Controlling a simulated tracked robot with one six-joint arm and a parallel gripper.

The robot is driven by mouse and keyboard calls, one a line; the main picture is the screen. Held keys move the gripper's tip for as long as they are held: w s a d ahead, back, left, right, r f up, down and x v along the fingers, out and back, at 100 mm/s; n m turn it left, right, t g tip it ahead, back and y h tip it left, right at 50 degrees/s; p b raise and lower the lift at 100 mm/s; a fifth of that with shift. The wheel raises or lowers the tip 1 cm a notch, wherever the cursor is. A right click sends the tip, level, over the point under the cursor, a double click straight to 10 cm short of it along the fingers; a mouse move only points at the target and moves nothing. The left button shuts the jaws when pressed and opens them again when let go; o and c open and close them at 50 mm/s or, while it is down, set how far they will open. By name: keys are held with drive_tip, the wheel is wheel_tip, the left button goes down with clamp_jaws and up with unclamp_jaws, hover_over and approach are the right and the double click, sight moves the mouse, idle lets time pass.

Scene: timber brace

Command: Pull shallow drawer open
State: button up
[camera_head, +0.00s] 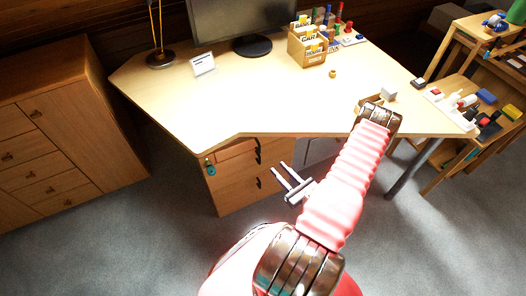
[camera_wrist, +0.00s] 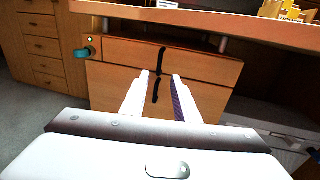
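A wooden drawer unit (camera_head: 232,187) stands under the left part of the desk, with dark curved handles on its front. A shallow upper drawer front (camera_wrist: 120,51) spans the unit's top in the wrist view, and its dark handle (camera_wrist: 161,60) shows just above my fingertips. A lower handle (camera_wrist: 155,91) appears between the fingers, on the front below. The drawers look closed. My gripper (camera_head: 279,168) is open and empty, in front of and right of the handles in the head view, apart from them. Its two fingers also show in the wrist view (camera_wrist: 161,76), pointing at the unit.
The desk top (camera_head: 190,105) overhangs the drawers. A wooden cabinet (camera_head: 60,125) stands to the left, and a metal desk leg (camera_head: 413,168) to the right. Carpet in front of the unit is clear.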

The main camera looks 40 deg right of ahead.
drive_tip(key=w+d, duration=0.1)
drive_tip(key=w, duration=1.1)
drive_tip(key=shift+c, duration=0.4)
clamp_jaws()
drive_tip(key=shift+s+d, duration=0.1)
idle(0.4)
